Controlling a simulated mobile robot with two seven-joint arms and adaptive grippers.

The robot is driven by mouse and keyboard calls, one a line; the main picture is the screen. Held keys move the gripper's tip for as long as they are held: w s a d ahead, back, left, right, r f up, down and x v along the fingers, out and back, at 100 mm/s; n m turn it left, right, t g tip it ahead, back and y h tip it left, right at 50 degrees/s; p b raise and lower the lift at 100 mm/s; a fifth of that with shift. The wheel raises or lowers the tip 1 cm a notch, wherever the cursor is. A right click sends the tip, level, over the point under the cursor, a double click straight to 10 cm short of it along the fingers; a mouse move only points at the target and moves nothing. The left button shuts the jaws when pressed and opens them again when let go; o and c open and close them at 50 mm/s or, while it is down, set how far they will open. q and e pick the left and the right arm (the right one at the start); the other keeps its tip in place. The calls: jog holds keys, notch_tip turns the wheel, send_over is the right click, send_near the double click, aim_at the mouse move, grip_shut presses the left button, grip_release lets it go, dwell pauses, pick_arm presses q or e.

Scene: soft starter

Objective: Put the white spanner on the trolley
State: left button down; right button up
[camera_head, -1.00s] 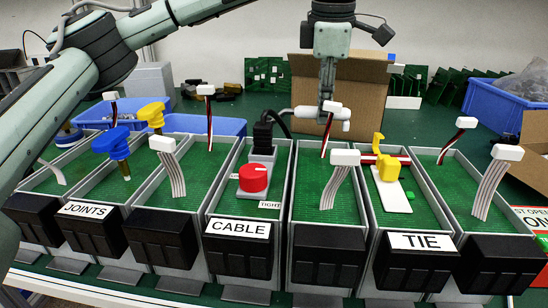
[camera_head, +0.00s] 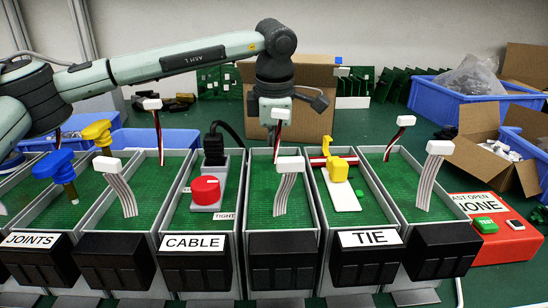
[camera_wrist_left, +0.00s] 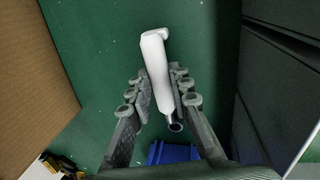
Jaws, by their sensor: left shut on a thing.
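The white spanner (camera_wrist_left: 160,72), a smooth white piece with a short bend at one end and a dark tip, lies between the fingers of my left gripper (camera_wrist_left: 161,88) in the left wrist view. The fingers are shut on its shaft. In the head view my left arm reaches down behind the bin row, in front of a cardboard box. The fingers and spanner are hidden there by the bins and a white connector. I cannot tell whether the spanner touches the green table. No trolley is recognisable. My right gripper is out of view.
A row of bins labelled JOINTS, CABLE (camera_head: 196,243) and TIE (camera_head: 370,238) fills the front. A cardboard box (camera_head: 330,105) stands close behind my left wrist. Blue crates (camera_head: 455,100), an open carton (camera_head: 490,150) and a red box (camera_head: 490,235) are at the right.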

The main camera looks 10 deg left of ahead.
pick_arm(q)
jog(key=shift+f, duration=0.1)
jog(key=c, duration=1.4)
grip_release()
